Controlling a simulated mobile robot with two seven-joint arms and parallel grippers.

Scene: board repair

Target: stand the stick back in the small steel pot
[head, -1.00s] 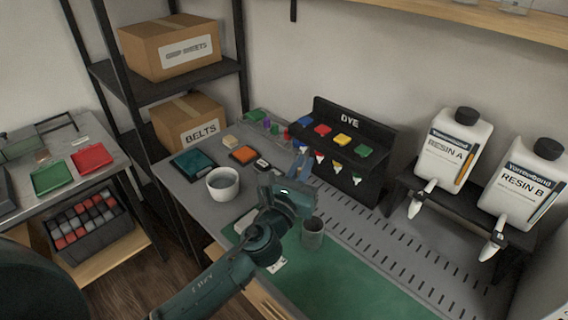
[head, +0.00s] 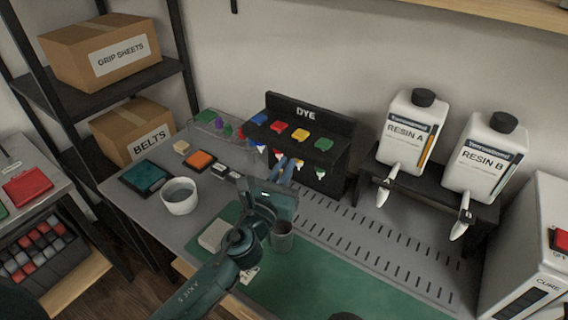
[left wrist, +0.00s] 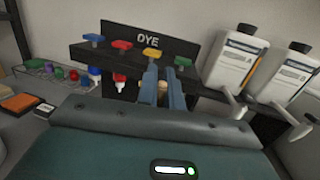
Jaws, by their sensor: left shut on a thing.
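The small steel pot (head: 282,238) is a grey cup on the green mat, just right of my left wrist in the head view. My left gripper (head: 287,170) is above and beyond the pot, pointing toward the dye rack. In the left wrist view its two blue fingers (left wrist: 163,90) are shut on a small tan piece, which looks like the stick (left wrist: 162,90). Only a short bit of it shows between the fingers; the rest is hidden. My right gripper is not in view.
The dye rack (head: 308,125) with coloured taps stands behind the gripper. Resin A (head: 407,135) and Resin B (head: 482,165) bottles sit on a black stand to the right. A white bowl (head: 180,203) is left. The green mat (head: 330,275) is clear at front right.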

